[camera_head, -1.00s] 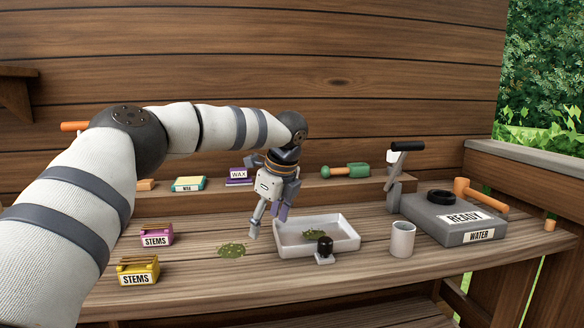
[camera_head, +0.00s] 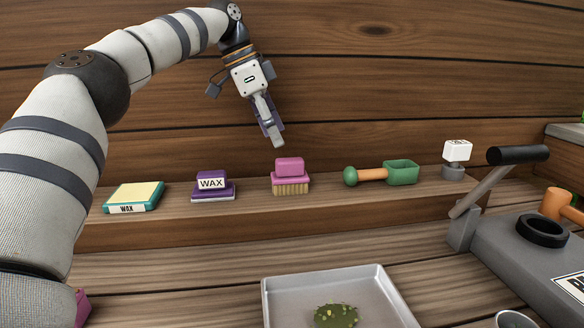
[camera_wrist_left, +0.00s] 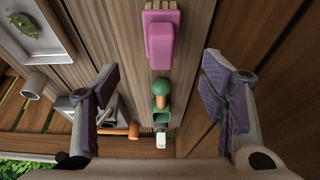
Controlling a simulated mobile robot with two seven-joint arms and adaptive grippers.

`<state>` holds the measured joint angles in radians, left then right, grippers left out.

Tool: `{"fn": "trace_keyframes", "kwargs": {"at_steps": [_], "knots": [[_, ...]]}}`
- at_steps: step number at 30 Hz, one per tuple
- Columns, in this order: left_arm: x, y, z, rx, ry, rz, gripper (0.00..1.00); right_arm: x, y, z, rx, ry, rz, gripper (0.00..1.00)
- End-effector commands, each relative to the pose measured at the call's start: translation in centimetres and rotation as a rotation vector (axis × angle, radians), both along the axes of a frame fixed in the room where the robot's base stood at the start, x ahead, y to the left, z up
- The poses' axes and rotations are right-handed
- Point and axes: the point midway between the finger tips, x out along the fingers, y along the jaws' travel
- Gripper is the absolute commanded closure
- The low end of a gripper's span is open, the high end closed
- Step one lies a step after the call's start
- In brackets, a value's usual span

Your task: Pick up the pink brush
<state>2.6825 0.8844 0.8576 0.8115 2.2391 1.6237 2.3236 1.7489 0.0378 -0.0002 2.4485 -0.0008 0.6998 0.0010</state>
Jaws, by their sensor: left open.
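The pink brush (camera_head: 290,170) stands upright on the wooden ledge, bristles down, between the purple wax box and the green scoop. In the left wrist view the pink brush (camera_wrist_left: 161,38) lies near the top middle, between the lines of the two fingers. My left gripper (camera_head: 272,132) is above the ledge, a little left of the brush and apart from it. In the left wrist view my left gripper (camera_wrist_left: 160,72) has its purple-padded fingers spread wide with nothing between them. My right gripper is not in view.
On the ledge are a yellow-teal wax box (camera_head: 134,197), a purple wax box (camera_head: 212,186), a green scoop with an orange handle (camera_head: 384,174) and a white-topped stamp (camera_head: 457,157). A tray (camera_head: 275,305) holding green leaves is in front. A grey press (camera_head: 510,255) stands at right.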

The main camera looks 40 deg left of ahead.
Motion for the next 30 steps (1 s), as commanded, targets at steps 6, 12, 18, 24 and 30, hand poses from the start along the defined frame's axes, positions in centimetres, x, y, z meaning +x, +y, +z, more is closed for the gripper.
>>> {"fn": "trace_keyframes", "kwargs": {"at_steps": [6, 12, 18, 24, 30], "knots": [[1.2, -1.0, -3.9, -0.007, 0.005, 0.002, 0.35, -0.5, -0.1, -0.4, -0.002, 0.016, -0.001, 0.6], [2.2, -1.6, -6.6, -0.005, 0.003, 0.003, 0.35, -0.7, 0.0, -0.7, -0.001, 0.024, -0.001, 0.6], [3.9, -2.1, -10.0, -0.005, 0.006, 0.002, 0.35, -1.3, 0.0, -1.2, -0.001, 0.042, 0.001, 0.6], [4.3, -2.5, -11.0, -0.005, -0.003, 0.002, 0.35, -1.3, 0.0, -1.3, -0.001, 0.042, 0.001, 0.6], [4.3, -2.5, -10.9, -0.004, -0.003, 0.003, 0.51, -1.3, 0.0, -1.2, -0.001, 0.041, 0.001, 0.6]]}}
